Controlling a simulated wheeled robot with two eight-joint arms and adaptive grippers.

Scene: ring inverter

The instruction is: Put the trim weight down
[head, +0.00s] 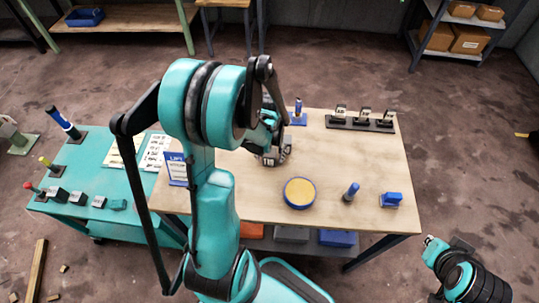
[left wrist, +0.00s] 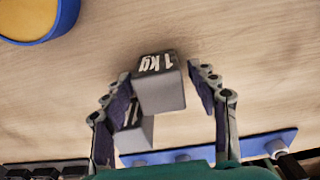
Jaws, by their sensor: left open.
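The trim weight, a grey block marked "1 kg" (left wrist: 160,84), is between the spread fingers of my left gripper (left wrist: 162,82) in the left wrist view. A gap shows on its right side; the left finger is very close, and I cannot tell if it touches. It appears to rest on the wooden tabletop. In the head view the weight (head: 268,160) is beneath my left gripper (head: 272,143), partly hidden by the arm. Another grey block face (left wrist: 135,136) shows beside it in the wrist view. My right arm is at the lower right; its fingers cannot be made out.
A round blue pad with a yellow top (head: 299,193) lies in front of the weight. A blue stand (head: 298,119) and a black rack (head: 361,124) are at the back edge. A blue peg (head: 351,192) and blue block (head: 391,200) stand right. The table's right middle is clear.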

